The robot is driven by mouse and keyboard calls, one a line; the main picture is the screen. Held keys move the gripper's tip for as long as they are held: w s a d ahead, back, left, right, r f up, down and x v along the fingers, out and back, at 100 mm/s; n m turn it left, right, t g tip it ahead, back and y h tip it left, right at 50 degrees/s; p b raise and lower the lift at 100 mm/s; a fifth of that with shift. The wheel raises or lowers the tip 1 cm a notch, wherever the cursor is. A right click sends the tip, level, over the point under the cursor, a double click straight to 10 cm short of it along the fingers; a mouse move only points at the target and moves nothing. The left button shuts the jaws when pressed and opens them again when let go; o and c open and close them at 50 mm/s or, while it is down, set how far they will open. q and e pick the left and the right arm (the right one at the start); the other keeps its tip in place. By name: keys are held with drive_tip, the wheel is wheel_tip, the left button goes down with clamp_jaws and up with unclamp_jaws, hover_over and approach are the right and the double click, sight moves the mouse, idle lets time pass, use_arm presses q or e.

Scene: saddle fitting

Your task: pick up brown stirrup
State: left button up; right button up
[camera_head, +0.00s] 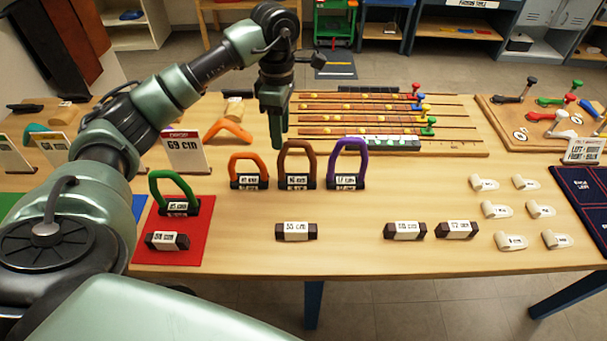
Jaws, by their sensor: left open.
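The brown stirrup (297,152) stands upright on the table, between an orange stirrup (234,166) on its left and a purple stirrup (360,160) on its right. A white label with dark print is on its base. My left gripper (277,138) points down above and behind the gap between the orange and brown stirrups, near the brown one's upper left. It looks empty, and its fingers are small in the picture. My right gripper is not in view.
A green stirrup (174,196) stands on a red mat (203,235) at the left. Labelled dark blocks (296,231) lie along the front. A wooden board with sliders (380,133) is behind. White pegs (496,209) lie at the right. Bare table lies in front of the brown stirrup.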

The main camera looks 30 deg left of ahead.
sight(285, 143)
use_arm(q)
drive_tip(key=shift+w+f, duration=0.2)
drive_tip(key=shift+f, duration=0.4)
drive_tip(key=shift+w+f, duration=0.3)
drive_tip(key=shift+f, duration=0.25)
drive_tip(key=shift+w+f, duration=0.25)
drive_tip(key=shift+f, duration=0.3)
drive_tip(key=shift+s+f, duration=0.1)
drive_tip(key=shift+f, duration=0.3)
drive_tip(key=f+p, duration=0.2)
drive_tip(key=f, duration=0.2)
drive_tip(key=shift+d+f, duration=0.2)
drive_tip(key=shift+f, duration=0.45)
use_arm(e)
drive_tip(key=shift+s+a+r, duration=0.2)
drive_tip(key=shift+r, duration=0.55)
use_arm(q)
drive_tip(key=shift+c, duration=0.3)
clamp_jaws()
